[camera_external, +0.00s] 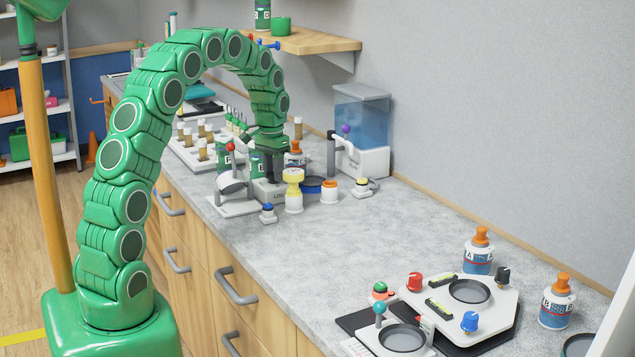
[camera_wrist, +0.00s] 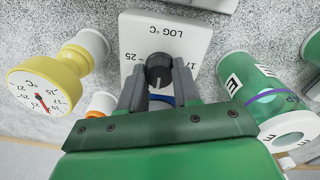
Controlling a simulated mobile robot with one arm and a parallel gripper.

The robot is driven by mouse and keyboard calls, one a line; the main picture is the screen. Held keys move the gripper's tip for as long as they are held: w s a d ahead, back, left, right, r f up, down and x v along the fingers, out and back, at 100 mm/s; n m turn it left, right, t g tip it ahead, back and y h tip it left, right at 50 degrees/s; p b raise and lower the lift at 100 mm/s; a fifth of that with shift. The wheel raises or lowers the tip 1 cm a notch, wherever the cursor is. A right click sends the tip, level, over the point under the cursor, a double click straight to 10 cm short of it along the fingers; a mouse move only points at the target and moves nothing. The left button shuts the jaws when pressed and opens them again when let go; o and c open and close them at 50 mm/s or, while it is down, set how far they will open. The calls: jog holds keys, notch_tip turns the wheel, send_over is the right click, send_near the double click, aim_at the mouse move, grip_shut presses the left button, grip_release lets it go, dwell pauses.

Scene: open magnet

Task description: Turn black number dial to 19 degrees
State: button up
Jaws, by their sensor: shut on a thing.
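The black number dial (camera_wrist: 158,68) sits on a pale block (camera_wrist: 190,40) marked "LOG °C", with the numbers 25 and 17 near the dial in the wrist view. A thin pale line shows on the dial, towards the bottom of the picture; the exact reading is hard to tell. My gripper (camera_wrist: 158,80) is shut on the dial, one dark finger on each side. In the external view my gripper (camera_external: 271,174) points down onto the block (camera_external: 264,196), and the dial is hidden by the fingers.
A yellow-topped thermometer (camera_wrist: 45,82) with a red needle stands close on the left in the wrist view. A green labelled bottle (camera_wrist: 250,83) stands close on the right. In the external view, a white-framed blue tank (camera_external: 362,125) stands behind; the counter's middle (camera_external: 400,225) is clear.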

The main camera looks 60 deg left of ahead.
aim_at(272, 173)
jog(key=n, duration=0.4)
jog(key=shift+n, duration=0.4)
jog(key=n, duration=0.4)
jog(key=shift+n, duration=0.3)
jog(key=o, duration=1.1)
jog(key=shift+c, duration=0.2)
jog(key=shift+r, duration=0.1)
jog(key=shift+s+a+r, duration=0.1)
jog(key=shift+s+r, duration=0.05)
jog(key=shift+r, duration=3.7)
